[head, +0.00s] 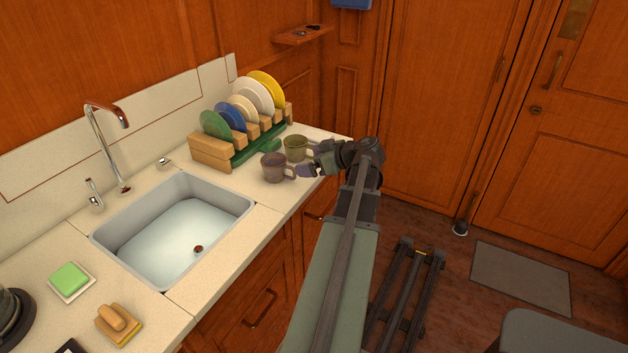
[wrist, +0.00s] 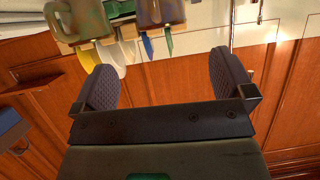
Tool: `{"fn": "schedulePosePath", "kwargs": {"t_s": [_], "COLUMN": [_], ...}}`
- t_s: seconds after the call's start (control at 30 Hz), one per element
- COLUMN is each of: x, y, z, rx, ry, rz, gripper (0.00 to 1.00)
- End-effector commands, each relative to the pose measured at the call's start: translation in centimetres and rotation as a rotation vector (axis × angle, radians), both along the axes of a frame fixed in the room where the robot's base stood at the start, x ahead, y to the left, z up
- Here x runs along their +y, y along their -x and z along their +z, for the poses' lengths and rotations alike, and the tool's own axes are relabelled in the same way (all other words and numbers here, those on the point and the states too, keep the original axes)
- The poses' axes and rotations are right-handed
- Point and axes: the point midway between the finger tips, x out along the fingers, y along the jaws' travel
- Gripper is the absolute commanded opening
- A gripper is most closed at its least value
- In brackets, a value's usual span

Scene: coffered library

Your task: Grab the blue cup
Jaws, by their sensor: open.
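A purplish, blue-grey mottled cup (head: 273,167) stands upright on the counter by the dish rack, its handle toward my gripper. No plainly blue cup shows; this one is the nearest in colour. It also shows cut off at the top of the wrist view (wrist: 160,12), ahead of the space between my fingers. An olive-green cup (head: 296,147) stands just behind it, and shows at the wrist view's upper left (wrist: 82,20). My gripper (head: 312,160) is just right of both cups. Its fingers (wrist: 164,82) are apart with nothing between them.
The dish rack (head: 210,153) with several coloured plates stands behind the cups. The sink (head: 175,225) is to the left, with a tap (head: 105,145). A green sponge (head: 70,280) and a wooden brush (head: 118,320) lie nearer. The counter's front edge is close to my gripper.

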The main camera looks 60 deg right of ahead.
Motion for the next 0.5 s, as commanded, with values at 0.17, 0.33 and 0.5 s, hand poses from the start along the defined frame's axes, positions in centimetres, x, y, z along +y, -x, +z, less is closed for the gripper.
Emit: {"fn": "schedulePosePath", "kwargs": {"t_s": [0.17,0.33,0.5], "x": [0.0,0.1,0.3], "y": [0.0,-2.4,-4.9], "z": [0.0,-1.3,-2.2], "rx": [-0.033,-0.030,-0.029], "ry": [0.009,0.008,0.007], "rz": [0.022,0.024,0.021], "gripper": [1.00,1.00,1.00]}}
